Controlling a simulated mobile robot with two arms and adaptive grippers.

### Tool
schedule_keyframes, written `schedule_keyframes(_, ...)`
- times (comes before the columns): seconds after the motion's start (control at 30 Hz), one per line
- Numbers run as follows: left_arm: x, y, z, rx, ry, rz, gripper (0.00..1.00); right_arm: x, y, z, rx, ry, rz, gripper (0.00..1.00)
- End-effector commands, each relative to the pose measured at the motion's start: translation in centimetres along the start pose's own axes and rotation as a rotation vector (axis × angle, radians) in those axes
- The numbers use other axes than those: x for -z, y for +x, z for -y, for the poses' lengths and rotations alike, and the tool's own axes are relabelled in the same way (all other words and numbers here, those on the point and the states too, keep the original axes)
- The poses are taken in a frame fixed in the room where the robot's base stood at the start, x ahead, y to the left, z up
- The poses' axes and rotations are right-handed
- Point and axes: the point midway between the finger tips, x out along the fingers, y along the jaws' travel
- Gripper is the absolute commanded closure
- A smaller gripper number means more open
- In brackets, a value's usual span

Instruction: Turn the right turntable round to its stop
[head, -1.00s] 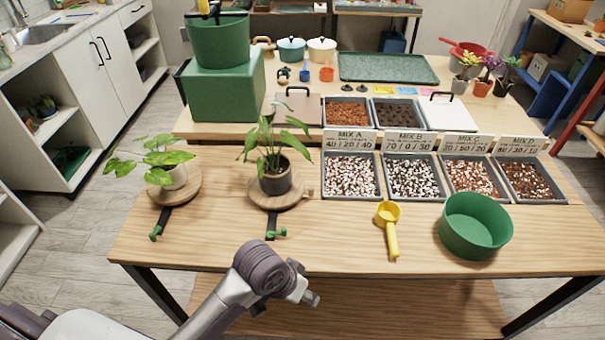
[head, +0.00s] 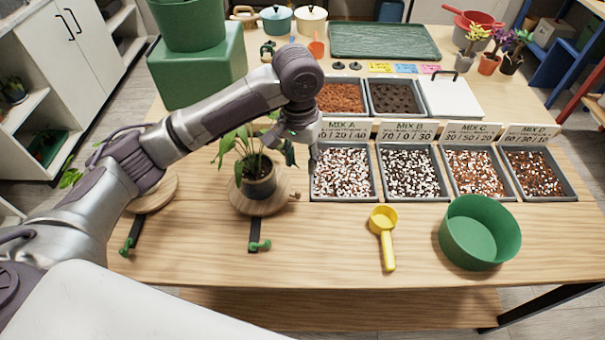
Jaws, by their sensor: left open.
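The right turntable (head: 250,207) is a round wooden disc near the table's front. A dark pot (head: 259,180) with a leafy plant stands on it. A small wooden peg (head: 295,196) sticks out at its right edge. A dark strip with a green stop piece (head: 259,246) lies in front of the disc. My left gripper (head: 309,153) is open and points down, right of the plant and above the peg, apart from it as far as I can see. Its fingers are small and partly unclear against the tray. My right gripper is out of view.
The left turntable (head: 158,194) is partly hidden behind my left arm. Several trays of mix, with MIX A (head: 343,174) closest, stand right of the gripper. A yellow scoop (head: 382,238) and a green bowl (head: 480,232) lie at the front right. The front table strip is clear.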

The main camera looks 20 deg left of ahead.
Motion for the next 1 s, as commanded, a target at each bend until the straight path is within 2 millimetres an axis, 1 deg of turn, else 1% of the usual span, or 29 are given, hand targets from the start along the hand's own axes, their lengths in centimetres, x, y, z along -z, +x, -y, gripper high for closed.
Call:
schedule_keyframes(0.03,0.3,-0.8,0.6,0.015,-0.018,0.005,0.59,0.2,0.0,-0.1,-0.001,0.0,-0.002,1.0)
schedule_keyframes(0.1,0.4,-1.2,1.0,0.022,-0.034,0.012,0.59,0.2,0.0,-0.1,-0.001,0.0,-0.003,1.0)
schedule_keyframes(0.17,0.4,-1.1,1.1,0.025,-0.04,0.017,0.59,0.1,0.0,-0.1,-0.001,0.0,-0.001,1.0)
schedule_keyframes(0.27,0.4,-0.3,1.1,0.024,-0.042,0.018,0.59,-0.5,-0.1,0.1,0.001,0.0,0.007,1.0)
schedule_keyframes(0.4,0.3,2.2,1.2,0.025,-0.04,0.02,0.59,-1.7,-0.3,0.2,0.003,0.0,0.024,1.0)
schedule_keyframes(0.47,0.3,3.5,1.2,0.025,-0.04,0.019,0.59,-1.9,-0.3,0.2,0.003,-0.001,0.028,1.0)
schedule_keyframes(0.6,0.3,6.6,1.3,0.025,-0.04,0.018,0.59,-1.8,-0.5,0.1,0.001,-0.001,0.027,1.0)
schedule_keyframes(0.7,0.3,8.5,1.3,0.024,-0.039,0.017,0.59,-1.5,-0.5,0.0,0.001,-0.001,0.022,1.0)
schedule_keyframes(0.83,0.3,10.6,1.4,0.024,-0.038,0.015,0.59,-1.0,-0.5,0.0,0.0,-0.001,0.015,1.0)
schedule_keyframes(1.0,0.3,12.0,1.4,0.023,-0.039,0.014,0.59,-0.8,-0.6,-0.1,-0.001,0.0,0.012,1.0)
